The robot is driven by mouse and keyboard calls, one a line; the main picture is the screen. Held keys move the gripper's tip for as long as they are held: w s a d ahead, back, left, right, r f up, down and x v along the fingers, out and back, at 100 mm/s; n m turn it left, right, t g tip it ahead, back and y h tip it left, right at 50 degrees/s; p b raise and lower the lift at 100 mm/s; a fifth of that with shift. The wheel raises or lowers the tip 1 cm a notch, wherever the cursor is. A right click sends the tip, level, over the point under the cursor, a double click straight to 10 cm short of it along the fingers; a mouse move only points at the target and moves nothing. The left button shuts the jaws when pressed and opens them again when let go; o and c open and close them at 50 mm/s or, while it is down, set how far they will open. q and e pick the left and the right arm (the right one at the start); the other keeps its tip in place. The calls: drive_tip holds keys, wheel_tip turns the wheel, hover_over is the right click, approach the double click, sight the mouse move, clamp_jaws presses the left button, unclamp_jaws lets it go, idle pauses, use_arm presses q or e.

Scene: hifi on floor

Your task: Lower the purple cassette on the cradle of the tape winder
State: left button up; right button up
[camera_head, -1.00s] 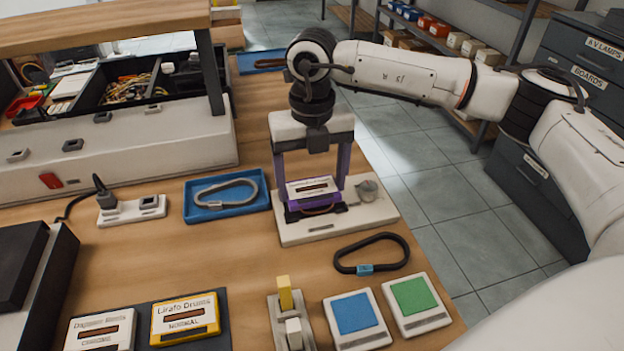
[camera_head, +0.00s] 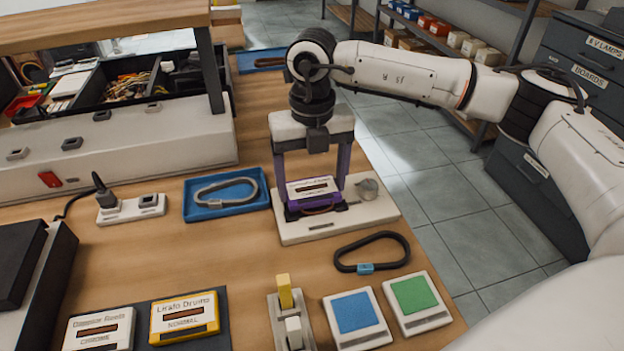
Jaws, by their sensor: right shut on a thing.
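The purple cassette (camera_head: 315,190) has a white label and a dark window, and it sits low over the middle of the tape winder (camera_head: 300,232). The tape winder is a pale base with a round metal knob (camera_head: 367,189) at its right. My right gripper (camera_head: 314,180) comes down from above, its two purple fingers on either side of the cassette, and is shut on it. The cradle is mostly hidden beneath the cassette; I cannot tell whether the cassette fully rests on it. My left gripper is not in view.
Blue (camera_head: 357,314) and green (camera_head: 414,296) pads, a switch block (camera_head: 290,318) and two cassettes on a dark mat (camera_head: 222,330) are nearer. The table's right edge is close.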

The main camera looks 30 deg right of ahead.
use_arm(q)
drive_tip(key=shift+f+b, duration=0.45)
use_arm(e)
drive_tip(key=shift+f, duration=0.65)
drive_tip(key=o, duration=1.1)
drive_tip(key=shift+o, duration=0.2)
wheel_tip(320, 180, up, 9)
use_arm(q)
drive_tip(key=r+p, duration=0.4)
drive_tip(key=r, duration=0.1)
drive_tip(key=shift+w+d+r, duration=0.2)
use_arm(e)
wheel_tip(320, 180, up, 7)
drive_tip(key=shift+r, duration=0.2)
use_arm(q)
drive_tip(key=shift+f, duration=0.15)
